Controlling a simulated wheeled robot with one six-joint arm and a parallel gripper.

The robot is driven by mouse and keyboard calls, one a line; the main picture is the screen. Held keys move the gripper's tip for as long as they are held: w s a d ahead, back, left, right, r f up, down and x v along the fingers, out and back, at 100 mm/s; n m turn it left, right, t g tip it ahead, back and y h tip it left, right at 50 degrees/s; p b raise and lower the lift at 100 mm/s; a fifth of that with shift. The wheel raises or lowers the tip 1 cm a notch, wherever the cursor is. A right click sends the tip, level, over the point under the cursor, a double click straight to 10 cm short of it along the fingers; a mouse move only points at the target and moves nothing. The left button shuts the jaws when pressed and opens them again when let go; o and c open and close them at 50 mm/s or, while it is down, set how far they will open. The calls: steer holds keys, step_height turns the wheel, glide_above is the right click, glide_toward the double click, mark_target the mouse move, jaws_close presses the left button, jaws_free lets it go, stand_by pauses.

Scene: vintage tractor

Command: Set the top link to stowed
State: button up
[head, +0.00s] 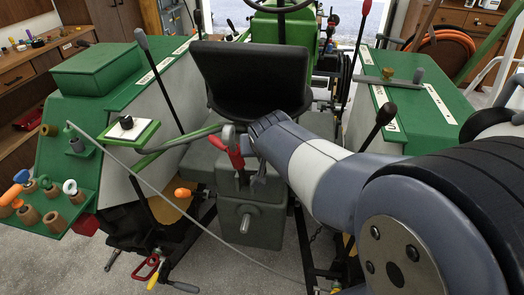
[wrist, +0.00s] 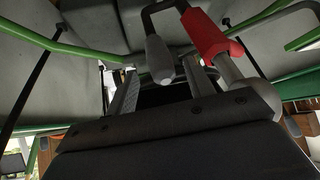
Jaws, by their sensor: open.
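The part I take for the top link is a dark bent bar with a red sleeve (head: 234,153) at the tractor's rear centre, above a grey-green housing (head: 250,215). In the wrist view the red sleeve (wrist: 205,35) is at the upper right, on a grey tube. A grey cylindrical grip (wrist: 160,60) hangs left of it from the same dark bar. Contact cannot be told.
The black seat (head: 250,75) stands just beyond. Green fenders (head: 135,75) flank both sides, with levers rising beside them. A green arm with a white pad (head: 130,130) and a thin grey rod lie left. Hooks and tools hang below on the left.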

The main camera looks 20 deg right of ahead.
steer(key=v, duration=0.7)
steer(key=shift+b, duration=0.35)
steer(key=shift+w, duration=0.15)
steer(key=p+x, duration=0.1)
steer(key=x, duration=0.9)
steer(key=shift+w+d+f, duration=0.1)
steer(key=shift+f, duration=0.3)
